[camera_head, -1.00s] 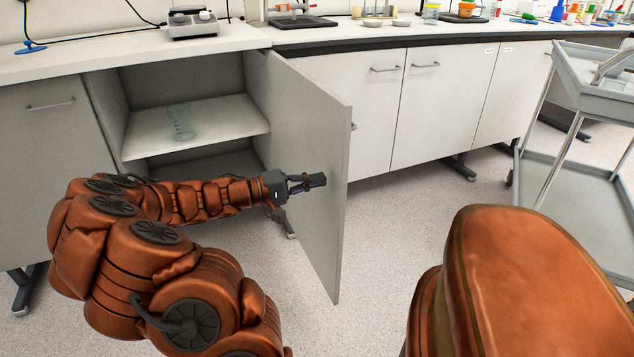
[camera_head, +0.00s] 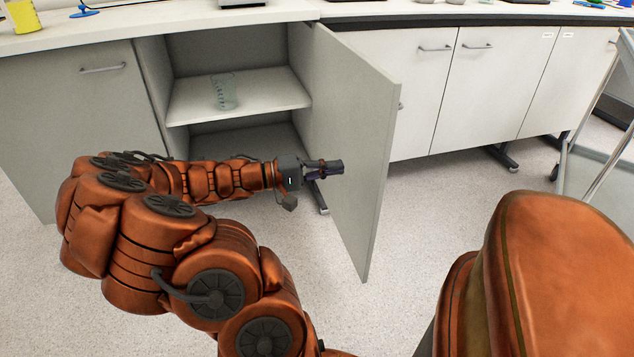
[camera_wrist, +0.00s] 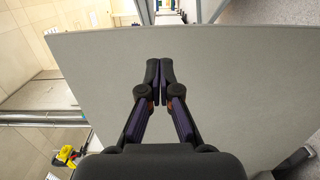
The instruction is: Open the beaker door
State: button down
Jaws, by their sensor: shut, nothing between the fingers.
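The cabinet door (camera_head: 352,120) stands wide open, swung out from the right side of the cabinet opening. A clear glass beaker (camera_head: 223,92) stands upright on the white inner shelf (camera_head: 272,97). My gripper (camera_head: 338,167) is shut and empty in front of the door's inner face. In the wrist view my gripper (camera_wrist: 159,64) shows both fingertips together, with the grey door panel (camera_wrist: 230,70) filling the view behind them. I cannot tell whether the fingertips touch the panel. The door's handle is mostly hidden behind its edge.
A closed door (camera_head: 70,130) is left of the opening, and closed white doors (camera_head: 490,90) are to the right. A worktop (camera_head: 270,17) runs above. A metal trolley (camera_head: 600,160) stands at the far right. The speckled floor (camera_head: 420,210) between is clear.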

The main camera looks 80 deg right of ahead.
jog(key=w+a+p, duration=0.1)
jog(key=a, duration=0.5)
jog(key=shift+w+a, duration=0.15)
jog(key=shift+a, duration=0.2)
jog(key=shift+r, duration=0.1)
jog(key=w+a+r+n+t+y+p, duration=0.2)
jog(key=w+a+r+n+t+p, duration=0.1)
jog(key=a+r+p, duration=0.7)
jog(key=w+a+r+n+t+y+p, duration=0.3)
jog(key=a+r+n+t+p, duration=0.2)
jog(key=a+r+p, duration=0.5)
jog(key=w+a+r+n+t+y+p, duration=0.2)
jog(key=a+r+t+p, duration=0.4)
jog(key=a+r+p, duration=0.5)
jog(key=a+n+y+p, duration=0.1)
jog(key=a+n+p, duration=0.1)
jog(key=a, duration=0.5)
jog(key=shift+w+a+n+p, duration=0.15)
jog(key=shift+w+n+p, duration=0.2)
jog(key=shift+p, duration=0.5)
jog(key=shift+a, duration=0.1)
